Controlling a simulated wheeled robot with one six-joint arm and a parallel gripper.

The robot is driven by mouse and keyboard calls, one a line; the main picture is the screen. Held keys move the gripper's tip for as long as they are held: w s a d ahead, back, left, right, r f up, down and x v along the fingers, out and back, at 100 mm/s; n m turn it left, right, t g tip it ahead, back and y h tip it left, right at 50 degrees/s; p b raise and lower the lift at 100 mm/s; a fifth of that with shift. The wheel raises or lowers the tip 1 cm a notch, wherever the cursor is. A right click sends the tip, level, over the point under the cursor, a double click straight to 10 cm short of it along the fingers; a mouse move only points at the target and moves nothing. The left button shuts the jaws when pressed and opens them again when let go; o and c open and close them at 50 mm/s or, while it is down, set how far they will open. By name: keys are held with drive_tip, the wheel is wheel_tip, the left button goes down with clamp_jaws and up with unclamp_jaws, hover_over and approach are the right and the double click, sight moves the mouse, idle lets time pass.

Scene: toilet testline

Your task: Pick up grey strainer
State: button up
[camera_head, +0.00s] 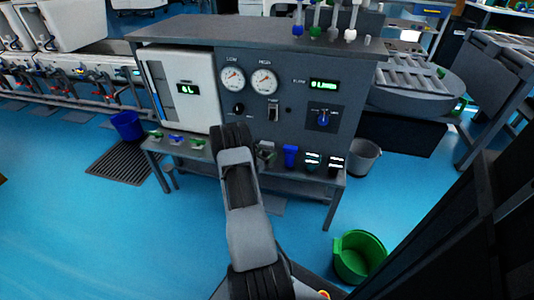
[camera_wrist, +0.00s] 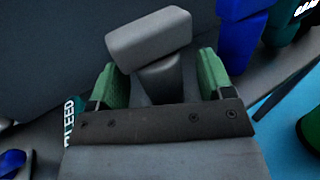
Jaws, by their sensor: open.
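The grey strainer (camera_wrist: 150,36) is a blocky grey piece with a wide top and a narrower stem. In the wrist view its stem stands between the green fingers of my gripper (camera_wrist: 160,78). The fingers are open, with a visible gap on each side of the stem. In the head view a grey piece that looks like the strainer (camera_head: 266,149) shows on the bench shelf just right of my arm's end. My gripper's fingers are hidden there behind my own arm.
A blue item (camera_head: 291,156) stands right of the strainer, with dark items beyond it. Green and blue valve-like pieces (camera_head: 176,139) lie left on the shelf (camera_head: 200,160). The gauge panel (camera_head: 290,85) rises close behind. A green bucket (camera_head: 359,257) stands on the floor.

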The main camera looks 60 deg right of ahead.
drive_tip(key=shift+s+d, duration=0.1)
drive_tip(key=shift+d, duration=0.55)
drive_tip(key=c, duration=1.1)
